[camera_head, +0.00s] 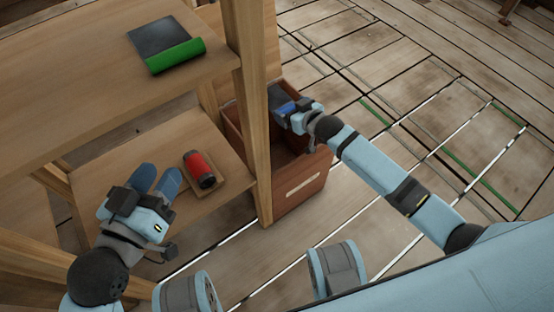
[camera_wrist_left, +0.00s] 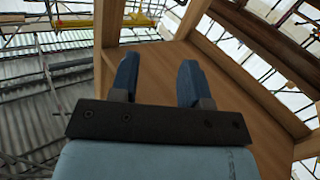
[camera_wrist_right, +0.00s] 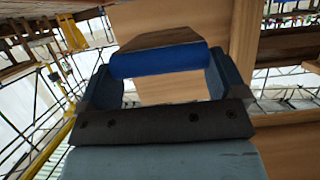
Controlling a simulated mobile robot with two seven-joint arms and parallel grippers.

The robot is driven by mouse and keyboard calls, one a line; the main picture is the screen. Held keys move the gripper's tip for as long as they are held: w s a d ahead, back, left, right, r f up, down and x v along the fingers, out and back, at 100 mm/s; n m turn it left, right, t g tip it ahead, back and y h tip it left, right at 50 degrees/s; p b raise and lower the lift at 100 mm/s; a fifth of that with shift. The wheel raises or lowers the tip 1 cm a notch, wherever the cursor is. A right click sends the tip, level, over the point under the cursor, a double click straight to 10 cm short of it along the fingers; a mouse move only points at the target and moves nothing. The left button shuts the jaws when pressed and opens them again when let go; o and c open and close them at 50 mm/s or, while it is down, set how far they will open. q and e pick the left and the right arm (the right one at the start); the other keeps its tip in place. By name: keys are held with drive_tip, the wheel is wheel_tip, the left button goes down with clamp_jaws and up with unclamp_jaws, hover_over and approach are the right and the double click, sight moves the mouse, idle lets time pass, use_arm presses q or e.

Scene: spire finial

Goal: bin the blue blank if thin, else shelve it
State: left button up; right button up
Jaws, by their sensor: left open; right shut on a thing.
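The blue blank (camera_wrist_right: 158,60) spans between the fingers of my right gripper (camera_wrist_right: 165,75), which is shut on it; a dark face shows beyond its blue side. In the head view, my right gripper (camera_head: 288,110) holds the blue blank (camera_head: 287,108), partly hidden, above the back of the open reddish-brown bin (camera_head: 300,190). The wooden shelf unit has an upper board (camera_head: 80,90) and a lower board (camera_head: 110,170). My left gripper (camera_head: 157,177) is open and empty over the lower board; its spread fingers also show in the left wrist view (camera_wrist_left: 158,80).
A red and black cylinder (camera_head: 198,168) lies on a small wooden plate on the lower board, right of my left gripper. A green piece with a dark sheet (camera_head: 172,52) lies on the upper board. A shelf post (camera_head: 252,110) stands beside the bin.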

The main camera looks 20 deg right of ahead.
drive_tip(key=shift+f+b, duration=0.35)
drive_tip(key=shift+f, duration=0.25)
use_arm(q)
drive_tip(key=shift+w+a+f+m, duration=0.2)
drive_tip(key=shift+w+m, duration=0.15)
drive_tip(key=shift+m, duration=0.05)
use_arm(e)
drive_tip(key=o, duration=0.8)
use_arm(q)
drive_tip(key=r+p, duration=0.2)
drive_tip(key=r+n+t+p, duration=0.1)
drive_tip(key=r+p, duration=0.1)
drive_tip(key=s+r+n+p, duration=0.1)
drive_tip(key=p, duration=0.1)
drive_tip(key=shift+d+r+t, duration=0.1)
drive_tip(key=shift+r+t, duration=0.3)
use_arm(e)
drive_tip(key=v, duration=1.3)
drive_tip(key=shift+s+r, duration=0.25)
drive_tip(key=shift+s, duration=0.1)
use_arm(q)
drive_tip(key=shift+s, duration=0.1)
use_arm(e)
drive_tip(key=shift+s+d, duration=0.1)
drive_tip(key=shift+d, duration=0.05)
